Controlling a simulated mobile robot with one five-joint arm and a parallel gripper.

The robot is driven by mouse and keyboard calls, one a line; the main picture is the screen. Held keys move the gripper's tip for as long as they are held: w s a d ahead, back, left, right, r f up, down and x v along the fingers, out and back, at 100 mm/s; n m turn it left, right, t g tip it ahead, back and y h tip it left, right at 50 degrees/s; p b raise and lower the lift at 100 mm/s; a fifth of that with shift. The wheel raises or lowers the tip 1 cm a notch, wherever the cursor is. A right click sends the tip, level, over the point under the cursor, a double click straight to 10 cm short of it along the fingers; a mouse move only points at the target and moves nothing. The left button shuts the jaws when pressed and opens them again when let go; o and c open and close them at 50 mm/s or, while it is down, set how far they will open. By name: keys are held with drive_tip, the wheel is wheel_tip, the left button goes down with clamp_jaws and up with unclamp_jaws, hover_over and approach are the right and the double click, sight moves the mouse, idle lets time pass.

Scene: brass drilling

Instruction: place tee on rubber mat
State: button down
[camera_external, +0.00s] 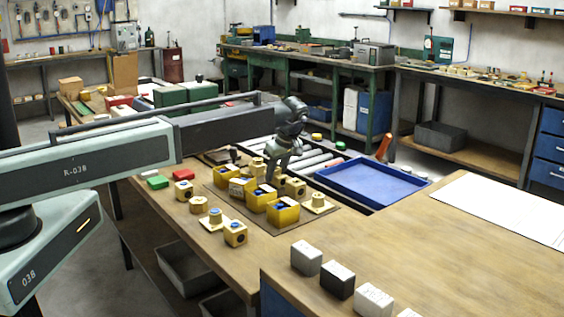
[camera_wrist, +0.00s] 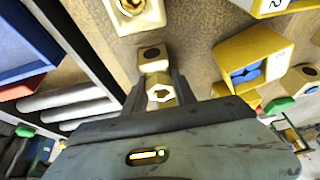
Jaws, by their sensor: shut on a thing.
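My gripper (camera_external: 277,176) is low over the crowded part of the bench, among the yellow bins. In the wrist view my gripper (camera_wrist: 160,88) is shut on the brass tee (camera_wrist: 160,94), whose hexagonal opening shows between the fingers. A pale brass block with a dark round hole (camera_wrist: 152,57) shows just beyond the fingertips; I cannot tell whether it is part of the same piece. The brown rubber mat (camera_external: 303,222) lies flat under the bins and fittings. I cannot tell whether the tee touches it.
Yellow bins with blue insides (camera_external: 283,212) stand close by, one right of my fingers (camera_wrist: 246,62). A flanged brass fitting (camera_external: 318,203) sits at the mat's right. A blue tray (camera_external: 372,183) and rollers (camera_external: 312,161) lie behind.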

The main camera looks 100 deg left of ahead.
drive_tip(key=shift+f, duration=0.2)
drive_tip(key=c, duration=1)
unclamp_jaws()
drive_tip(key=shift+r, duration=0.1)
drive_tip(key=shift+r+p, duration=0.55)
drive_tip(key=shift+p, duration=0.15)
drive_tip(key=p+v, duration=1)
drive_tip(key=v, duration=0.1)
drive_tip(key=shift+w+d, duration=0.1)
drive_tip(key=shift+d, duration=0.05)
